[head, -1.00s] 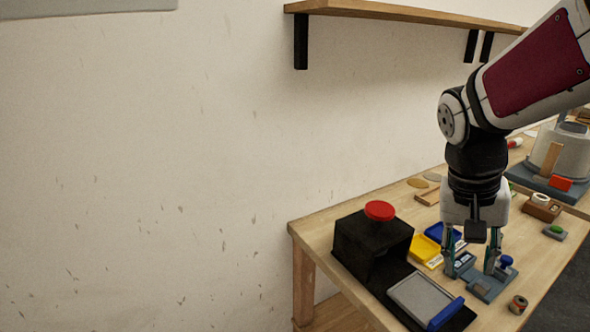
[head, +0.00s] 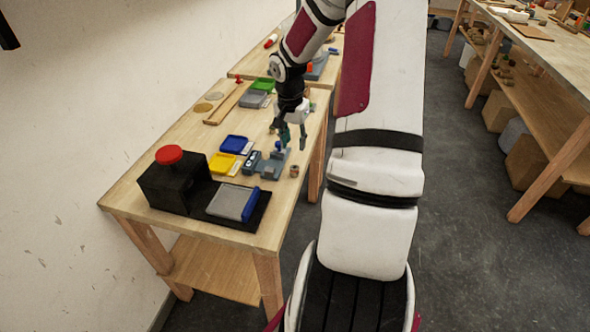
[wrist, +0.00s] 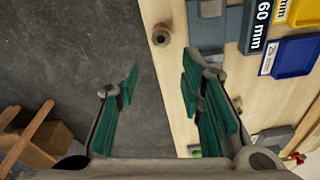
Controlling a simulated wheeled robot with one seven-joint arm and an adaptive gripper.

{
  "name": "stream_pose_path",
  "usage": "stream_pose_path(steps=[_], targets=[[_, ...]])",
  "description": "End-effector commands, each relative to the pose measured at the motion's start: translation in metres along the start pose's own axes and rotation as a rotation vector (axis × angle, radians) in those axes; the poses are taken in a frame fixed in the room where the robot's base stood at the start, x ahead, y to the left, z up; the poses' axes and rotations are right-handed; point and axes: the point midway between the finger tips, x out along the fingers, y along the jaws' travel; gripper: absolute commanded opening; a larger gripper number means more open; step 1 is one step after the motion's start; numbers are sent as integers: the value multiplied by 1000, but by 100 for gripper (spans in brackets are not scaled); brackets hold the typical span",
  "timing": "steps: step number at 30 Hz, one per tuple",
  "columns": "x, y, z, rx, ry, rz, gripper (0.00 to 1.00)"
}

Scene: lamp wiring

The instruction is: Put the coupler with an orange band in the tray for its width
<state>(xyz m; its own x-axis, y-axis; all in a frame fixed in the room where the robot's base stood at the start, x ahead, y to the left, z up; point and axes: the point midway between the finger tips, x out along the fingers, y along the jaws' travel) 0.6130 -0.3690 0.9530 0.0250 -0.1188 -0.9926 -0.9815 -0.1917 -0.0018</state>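A small brownish coupler (head: 294,171) stands near the table's right edge in the head view. It also shows in the wrist view (wrist: 161,35), at the top, beyond my fingertips; its band colour is hard to make out. My gripper (head: 292,139) hangs above the table edge, farther back than the coupler. In the wrist view my gripper (wrist: 160,78) is open with nothing between its fingers. A yellow tray (head: 222,163) and a blue tray (head: 234,144) lie left of the coupler, with labels beside them. A "60 mm" label (wrist: 262,15) is legible in the wrist view.
A grey-blue fixture (head: 270,166) sits between the trays and the coupler. A black box with a red button (head: 169,155) and a grey plate with a blue bar (head: 234,203) stand at the near end. Green (head: 263,85) and grey (head: 253,99) trays lie farther back.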

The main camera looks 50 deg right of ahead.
Motion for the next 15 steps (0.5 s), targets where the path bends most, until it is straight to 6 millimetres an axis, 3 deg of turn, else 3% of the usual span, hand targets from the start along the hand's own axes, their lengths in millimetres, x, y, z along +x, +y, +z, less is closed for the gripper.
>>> stream_pose_path(steps=[6, 15], targets=[[44, 0, 2, -3, -6, 2, 35], [71, 0, 2, -2, -2, 1, 35]])
